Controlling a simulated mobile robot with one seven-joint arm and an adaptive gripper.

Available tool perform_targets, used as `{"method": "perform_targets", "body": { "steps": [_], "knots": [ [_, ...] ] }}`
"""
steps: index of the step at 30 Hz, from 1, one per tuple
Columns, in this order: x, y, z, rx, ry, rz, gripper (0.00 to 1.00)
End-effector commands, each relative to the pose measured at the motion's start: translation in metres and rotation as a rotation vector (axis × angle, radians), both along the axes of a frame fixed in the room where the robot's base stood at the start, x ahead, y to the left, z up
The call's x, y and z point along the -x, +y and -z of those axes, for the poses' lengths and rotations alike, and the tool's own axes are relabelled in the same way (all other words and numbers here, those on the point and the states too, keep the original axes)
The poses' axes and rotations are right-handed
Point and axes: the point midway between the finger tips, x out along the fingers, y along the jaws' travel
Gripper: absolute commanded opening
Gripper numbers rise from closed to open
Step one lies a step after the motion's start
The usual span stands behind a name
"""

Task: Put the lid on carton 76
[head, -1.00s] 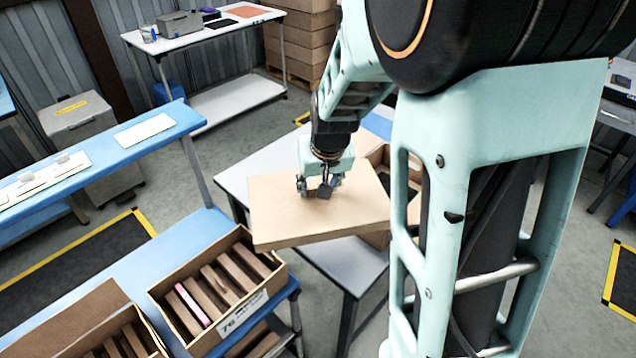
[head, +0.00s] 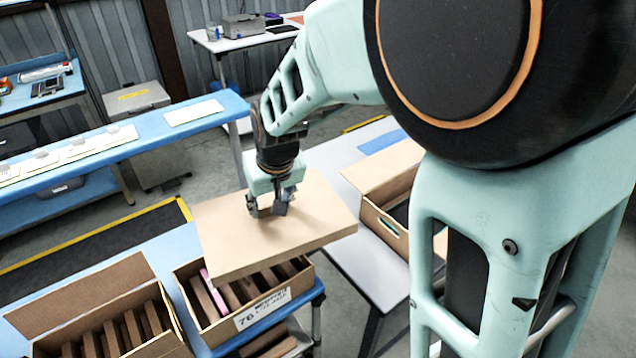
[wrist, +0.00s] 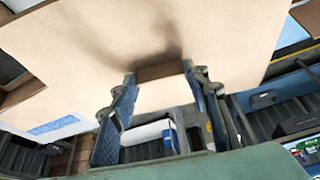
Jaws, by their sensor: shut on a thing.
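The lid (head: 316,215) is a flat tan cardboard piece. My gripper (head: 268,208) is shut on it and holds it in the air, slightly tilted. In the wrist view my gripper (wrist: 160,105) has its two blue-grey fingers on either side of a small brown tab on the lid (wrist: 90,50). Carton 76 (head: 262,310) stands on the blue table, with "76" on its front label. It is open, with brown dividers and one pink item inside. The lid is above it and hides its back part from the head camera.
Another open carton (head: 85,305) with brown dividers stands just left of carton 76, its flap raised. A third open carton (head: 385,228) stands on the grey table to the right. A long blue table (head: 130,140) lies behind, across a floor gap.

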Motion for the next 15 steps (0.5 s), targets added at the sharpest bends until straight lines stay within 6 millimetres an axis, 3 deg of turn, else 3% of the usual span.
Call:
{"method": "perform_targets", "body": {
  "steps": [1,3,9,11,15],
  "knots": [
    [0.006,0.020,0.005,-0.001,-0.003,-0.039,0.23],
    [0.013,0.039,0.006,0.000,-0.002,-0.078,0.23],
    [0.030,0.078,0.007,0.001,-0.003,-0.159,0.23],
    [0.035,0.088,0.007,0.001,-0.003,-0.181,0.23],
    [0.035,0.086,0.034,0.004,0.000,-0.176,0.23]
  ]
}}
